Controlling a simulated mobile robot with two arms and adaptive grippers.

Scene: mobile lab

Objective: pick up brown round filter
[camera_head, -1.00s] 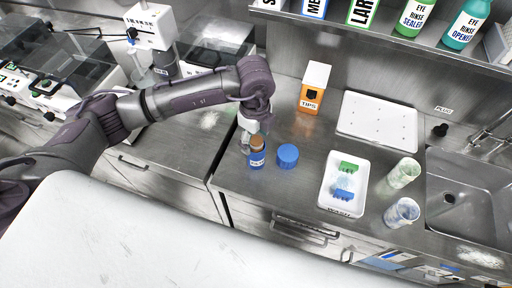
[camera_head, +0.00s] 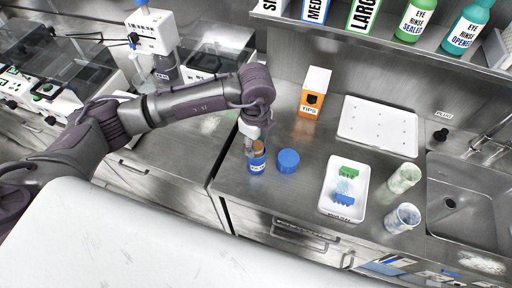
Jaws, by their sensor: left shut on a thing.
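The brown round filter (camera_head: 259,147) sits at the top of a small bottle with a blue label (camera_head: 257,164), near the front left of the steel counter. My left gripper (camera_head: 253,146) points down from above and is shut on the brown filter. Its fingers hide part of the filter's left side. The filter is still at the bottle's mouth, and I cannot tell whether there is a gap between them. My right gripper is not in view.
A blue round cap (camera_head: 288,160) lies just right of the bottle. An orange and white tips box (camera_head: 314,92) stands behind. Further right are a white waste tray (camera_head: 340,208), a flat white tray (camera_head: 378,112), two beakers (camera_head: 404,178) and a sink (camera_head: 465,190).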

